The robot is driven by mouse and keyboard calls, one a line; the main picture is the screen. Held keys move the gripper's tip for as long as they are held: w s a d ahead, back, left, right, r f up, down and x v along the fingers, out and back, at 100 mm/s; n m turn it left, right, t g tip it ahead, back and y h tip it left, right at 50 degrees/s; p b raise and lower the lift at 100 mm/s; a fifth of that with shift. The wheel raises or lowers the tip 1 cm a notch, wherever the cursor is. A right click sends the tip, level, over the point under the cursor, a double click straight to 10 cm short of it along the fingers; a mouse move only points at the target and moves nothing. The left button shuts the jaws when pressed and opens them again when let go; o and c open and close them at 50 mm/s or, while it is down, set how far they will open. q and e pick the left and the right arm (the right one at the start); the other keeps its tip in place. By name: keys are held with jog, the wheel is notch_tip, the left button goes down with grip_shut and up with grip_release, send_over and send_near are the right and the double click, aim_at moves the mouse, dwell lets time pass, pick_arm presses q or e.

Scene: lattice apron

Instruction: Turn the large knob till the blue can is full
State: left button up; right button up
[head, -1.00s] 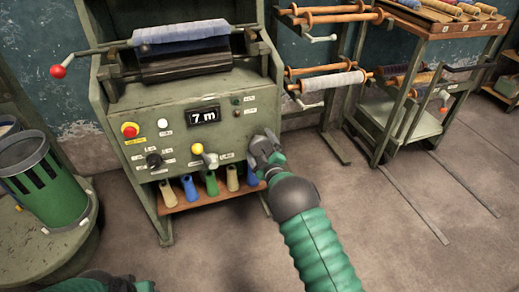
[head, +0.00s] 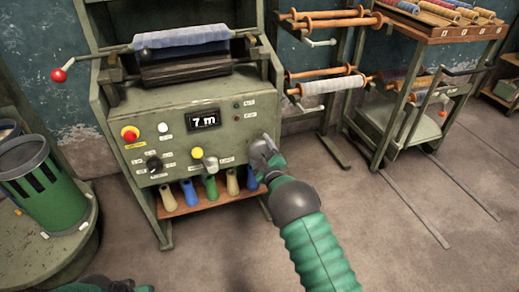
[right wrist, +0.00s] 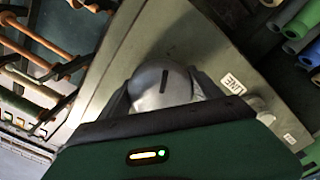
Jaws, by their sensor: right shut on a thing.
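In the right wrist view a large grey round knob (right wrist: 160,84) with a dark slot mark sits on the green panel, between my fingers. My right gripper (head: 262,150) is shut on it at the panel's lower right corner; in the head view the gripper hides most of the knob. The panel's display (head: 203,120) reads "7 m". I see no clearly blue can. A green can (head: 43,190) with dark slots stands on a round stand at the left. My left gripper is not in view; only part of that arm shows at the bottom left.
The panel also has a red button (head: 130,133), a yellow knob or lamp (head: 197,153), a black knob (head: 154,164) and a small grey lever. Below, a wooden shelf (head: 185,210) holds several coloured cones.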

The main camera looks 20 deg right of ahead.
jog(key=shift+f+m, duration=0.1)
jog(key=shift+m, duration=0.3)
jog(key=m+p, duration=0.1)
jog(key=m, duration=0.3)
jog(key=shift+a+m+p, duration=0.1)
jog(key=shift+m+p, duration=0.2)
jog(key=m+p, duration=0.1)
jog(key=m, duration=0.5)
jog(key=shift+s+f, duration=0.1)
jog(key=shift+f, duration=0.05)
jog(key=m+p, duration=0.1)
jog(key=m, duration=0.5)
jog(key=shift+a+m, duration=0.1)
jog(key=shift+m, duration=0.3)
jog(key=m, duration=0.5)
jog(key=shift+f+m, duration=0.1)
jog(key=shift+m, duration=0.2)
jog(key=o, duration=1.3)
jog(key=shift+o, duration=0.5)
jog(key=shift+r, duration=0.2)
